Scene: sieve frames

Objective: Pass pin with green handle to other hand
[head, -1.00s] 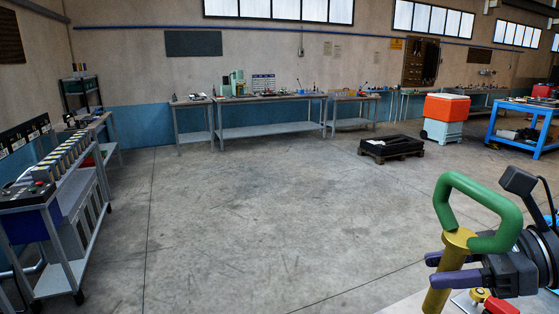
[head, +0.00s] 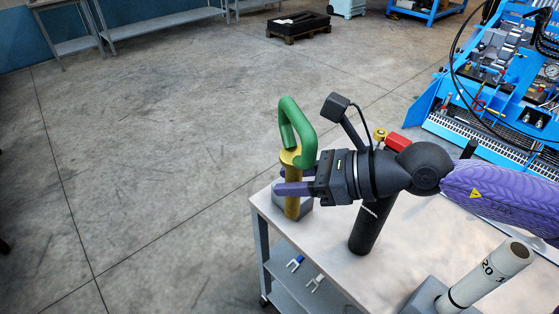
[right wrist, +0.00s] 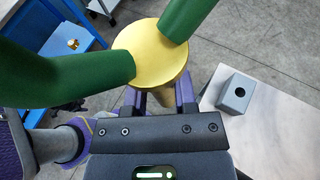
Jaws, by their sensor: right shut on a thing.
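The pin has a yellow shaft with a round yellow head and a green loop handle (head: 296,126). My right gripper (head: 284,181) is shut on the yellow shaft just below the head and holds the pin nearly upright, handle up, at the table's far left corner. In the right wrist view the yellow head (right wrist: 152,52) and two green handle arms fill the top, partly hiding the fingers. The shaft's lower end and any contact below it cannot be made out. My left gripper is not in view.
A grey block with a hole (right wrist: 237,93) sits on the light table (head: 345,262), partly behind the pin in the head view. A black cylinder (head: 371,228) and a white cylinder marked 20 (head: 490,275) stand nearby. Blue machinery (head: 490,90) is at right; floor at left is clear.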

